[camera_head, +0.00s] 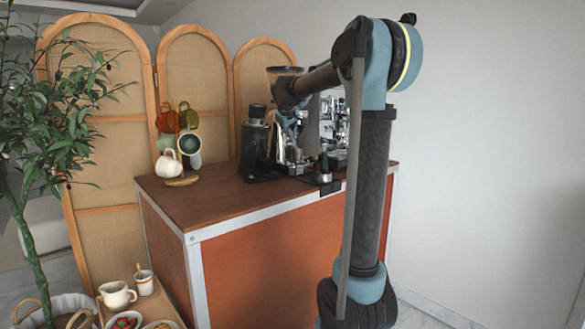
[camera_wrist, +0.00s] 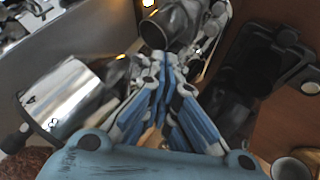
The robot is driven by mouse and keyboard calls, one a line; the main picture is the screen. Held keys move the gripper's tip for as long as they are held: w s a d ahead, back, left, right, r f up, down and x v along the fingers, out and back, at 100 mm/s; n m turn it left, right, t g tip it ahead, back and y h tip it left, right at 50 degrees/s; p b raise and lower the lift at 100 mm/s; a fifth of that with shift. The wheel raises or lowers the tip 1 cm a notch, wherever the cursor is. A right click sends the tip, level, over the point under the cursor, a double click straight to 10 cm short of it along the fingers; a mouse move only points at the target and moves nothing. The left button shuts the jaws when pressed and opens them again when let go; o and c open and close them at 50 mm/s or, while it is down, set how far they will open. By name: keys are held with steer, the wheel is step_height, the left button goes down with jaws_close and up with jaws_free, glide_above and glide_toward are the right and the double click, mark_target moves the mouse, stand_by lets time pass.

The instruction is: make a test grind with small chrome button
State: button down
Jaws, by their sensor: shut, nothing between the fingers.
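My gripper (camera_wrist: 166,60) is shut and empty in the wrist view, its blue and white fingers drawn together. The fingertips are close to a dark metallic rounded part (camera_wrist: 172,22); I cannot tell whether they touch it. In the head view my gripper (camera_head: 291,122) is at the chrome-bodied grinder, whose clear hopper (camera_head: 284,70) shows above my arm. My arm hides much of that grinder. I cannot make out the small chrome button in either view. A shiny chrome cylinder (camera_wrist: 68,92) lies left of my fingers in the wrist view.
A black grinder (camera_head: 257,145) stands just left of my gripper, and an espresso machine (camera_head: 335,118) is to the right. A mug tree (camera_head: 182,182) stands on the left of the wooden cart top (camera_head: 215,196). The cart's front left top is clear. A plant (camera_head: 60,120) is far left.

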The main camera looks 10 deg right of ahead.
steer(key=shift+f, duration=0.1)
glide_above(291, 166)
steer(key=shift+w+f, duration=0.2)
steer(key=shift+f, duration=2)
steer(key=shift+w+f, duration=0.2)
steer(key=shift+f, duration=1.95)
steer(key=shift+f, duration=0.1)
steer(key=shift+f, duration=0.25)
steer(key=shift+f, duration=0.45)
steer(key=shift+r, duration=0.9)
steer(key=shift+r, duration=0.1)
